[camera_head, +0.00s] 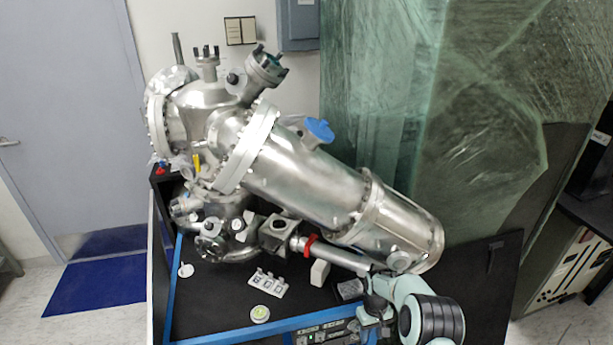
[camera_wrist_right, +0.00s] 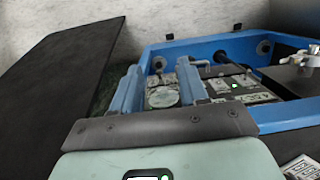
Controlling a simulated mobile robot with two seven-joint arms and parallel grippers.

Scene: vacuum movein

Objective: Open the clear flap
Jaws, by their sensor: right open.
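My right gripper (camera_wrist_right: 160,77) is open, its two blue-grey fingers apart and nothing seen between them. In the wrist view it points at a blue-framed control box (camera_wrist_right: 210,44), with labelled panels and a small green light (camera_wrist_right: 235,86) inside. In the head view my right gripper (camera_head: 374,300) is low at right of centre, partly hidden by its own arm, by the right end of the control panel (camera_head: 325,330). I cannot make out a clear flap for certain; the panel is cut off by the frame's lower edge. My left gripper is not in view.
A large steel vacuum chamber (camera_head: 300,180) slants over the black table (camera_head: 215,300). Its lower tube with a red ring (camera_head: 311,245) ends close to my right arm. A white block with several sockets (camera_head: 268,283) and a round disc (camera_head: 260,313) lie on the table.

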